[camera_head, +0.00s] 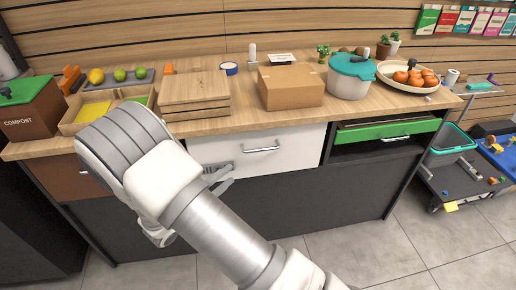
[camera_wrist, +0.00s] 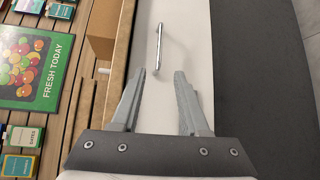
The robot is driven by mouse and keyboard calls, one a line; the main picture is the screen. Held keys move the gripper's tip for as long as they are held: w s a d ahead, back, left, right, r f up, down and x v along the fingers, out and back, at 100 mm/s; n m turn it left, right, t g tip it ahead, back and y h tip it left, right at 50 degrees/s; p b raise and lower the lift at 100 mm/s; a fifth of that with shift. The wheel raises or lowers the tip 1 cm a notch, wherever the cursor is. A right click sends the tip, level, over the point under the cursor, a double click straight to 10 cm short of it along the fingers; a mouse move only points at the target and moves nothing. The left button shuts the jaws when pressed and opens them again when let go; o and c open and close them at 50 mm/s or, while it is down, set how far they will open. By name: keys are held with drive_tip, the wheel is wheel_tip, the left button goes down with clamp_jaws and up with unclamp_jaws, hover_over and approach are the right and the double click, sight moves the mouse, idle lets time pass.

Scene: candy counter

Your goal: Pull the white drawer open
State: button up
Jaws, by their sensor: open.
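The white drawer (camera_head: 290,154) sits closed under the wooden counter in the head view, with a metal bar handle (camera_head: 261,149) across its front. In the wrist view the white drawer front (camera_wrist: 190,50) runs up the picture and its handle (camera_wrist: 158,48) lies beyond my fingertips. My gripper (camera_head: 218,174) is in front of the left part of the drawer, left of the handle. In the wrist view my gripper (camera_wrist: 159,73) is open, with nothing between its fingers. The handle's near end is close to the gap between the fingertips, apart from both fingers.
A brown drawer (camera_head: 75,177) is on the left and a green drawer (camera_head: 385,131) on the right. A cardboard box (camera_head: 290,86), a wooden crate (camera_head: 195,94) and a teal-lidded pot (camera_head: 350,77) stand on the counter. Tiled floor (camera_head: 440,235) is clear at the lower right.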

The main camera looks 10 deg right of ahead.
sight(259, 151)
drive_tip(key=b+x, duration=0.2)
drive_tip(key=x, duration=1.5)
drive_tip(key=shift+d, duration=0.15)
clamp_jaws()
idle(0.8)
